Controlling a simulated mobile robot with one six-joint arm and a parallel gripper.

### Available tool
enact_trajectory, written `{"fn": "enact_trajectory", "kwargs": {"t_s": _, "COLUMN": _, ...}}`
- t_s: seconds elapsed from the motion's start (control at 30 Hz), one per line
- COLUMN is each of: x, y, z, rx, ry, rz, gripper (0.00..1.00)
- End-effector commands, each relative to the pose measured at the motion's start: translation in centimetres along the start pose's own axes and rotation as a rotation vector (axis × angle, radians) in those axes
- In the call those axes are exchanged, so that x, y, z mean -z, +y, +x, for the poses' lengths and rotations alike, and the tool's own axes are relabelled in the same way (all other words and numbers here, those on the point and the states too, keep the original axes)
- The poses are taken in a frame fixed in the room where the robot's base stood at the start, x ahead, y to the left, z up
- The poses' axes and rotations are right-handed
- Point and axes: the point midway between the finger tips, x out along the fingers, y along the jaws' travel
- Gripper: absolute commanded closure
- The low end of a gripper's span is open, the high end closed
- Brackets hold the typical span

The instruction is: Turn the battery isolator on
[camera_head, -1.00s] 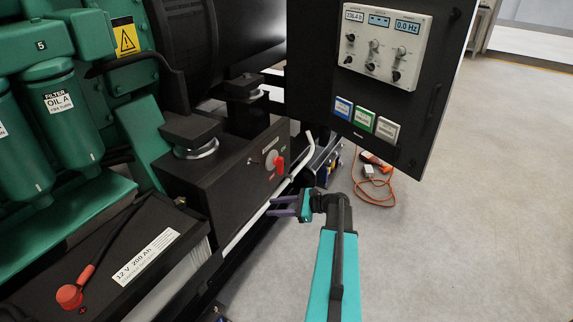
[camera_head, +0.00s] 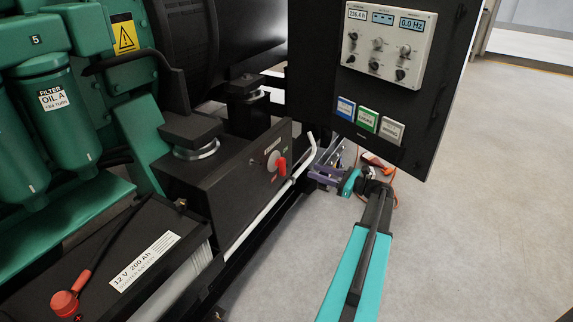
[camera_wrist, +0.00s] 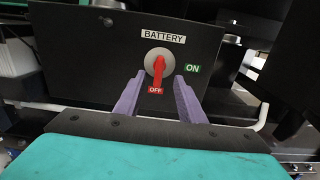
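The battery isolator is a red handle (camera_wrist: 158,68) on a round grey plate, on the side of a black box under a BATTERY label. In the wrist view the handle points down to the red OFF label (camera_wrist: 155,90); the green ON label (camera_wrist: 193,69) is to its right. The isolator also shows in the head view (camera_head: 278,164). My gripper (camera_wrist: 154,90) is open, its two purple fingers spread on either side of the handle's lower end in the wrist view. In the head view my gripper (camera_head: 324,172) is right of the isolator, apart from it.
A black control panel (camera_head: 392,75) with a grey instrument plate hangs above my gripper. A white pipe (camera_head: 262,215) runs along the box's lower edge. A 12 V battery (camera_head: 150,255) is at lower left. An orange cable lies on the floor behind my gripper. Floor at right is clear.

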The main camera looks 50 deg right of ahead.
Motion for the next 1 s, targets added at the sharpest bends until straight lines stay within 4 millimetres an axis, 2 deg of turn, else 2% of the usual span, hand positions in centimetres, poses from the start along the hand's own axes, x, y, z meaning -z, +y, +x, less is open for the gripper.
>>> {"fn": "enact_trajectory", "kwargs": {"t_s": 0.27, "x": 0.0, "y": -0.1, "z": 1.4, "rx": 0.002, "ry": 0.001, "rz": -0.001, "gripper": 0.64}}
{"fn": "enact_trajectory", "kwargs": {"t_s": 1.0, "x": 0.1, "y": -0.2, "z": 11.5, "rx": 0.003, "ry": 0.001, "rz": -0.001, "gripper": 0.64}}
